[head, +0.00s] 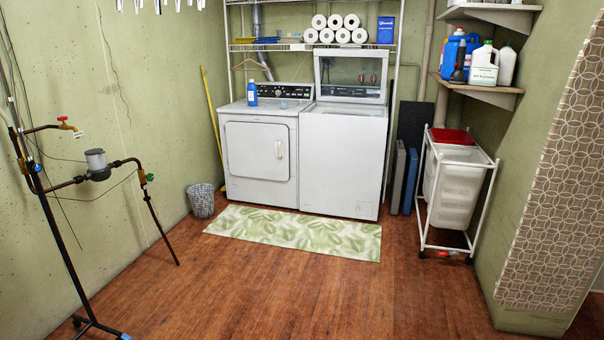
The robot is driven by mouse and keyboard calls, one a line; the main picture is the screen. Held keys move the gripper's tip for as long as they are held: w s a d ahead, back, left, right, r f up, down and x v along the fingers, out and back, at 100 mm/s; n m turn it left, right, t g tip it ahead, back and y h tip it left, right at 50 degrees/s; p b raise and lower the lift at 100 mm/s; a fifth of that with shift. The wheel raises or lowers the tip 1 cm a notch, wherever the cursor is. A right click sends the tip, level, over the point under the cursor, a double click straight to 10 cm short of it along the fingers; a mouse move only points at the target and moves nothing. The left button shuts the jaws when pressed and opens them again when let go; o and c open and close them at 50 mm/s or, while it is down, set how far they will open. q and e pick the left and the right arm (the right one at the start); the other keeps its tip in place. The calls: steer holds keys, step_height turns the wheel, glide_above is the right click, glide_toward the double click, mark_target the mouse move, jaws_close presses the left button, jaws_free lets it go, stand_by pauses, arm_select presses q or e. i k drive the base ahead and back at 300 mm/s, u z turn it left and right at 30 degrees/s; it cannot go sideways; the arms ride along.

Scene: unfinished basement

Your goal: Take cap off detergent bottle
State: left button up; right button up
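A small blue bottle (252,94) with a pale label stands upright on top of the white front-loading machine (262,150), near its left back. It looks like the detergent bottle. Its top looks whitish, but it is too small to tell the cap clearly. More bottles stand on the right wall shelf: a large blue jug (455,52) with red parts and a white jug (484,66). Neither of my grippers is in view.
A top-loading washer (342,155) stands beside it with its lid raised. A leafy mat (295,232) lies in front. A pipe stand (55,200) is at left, a wire basket (201,200) by the wall, a hamper cart (455,190) at right.

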mark_target(252, 89)
steer(key=u, duration=0.35)
steer(key=i, duration=2.55)
steer(key=u, duration=0.15)
steer(key=i, duration=2.6)
steer(key=z, duration=0.2)
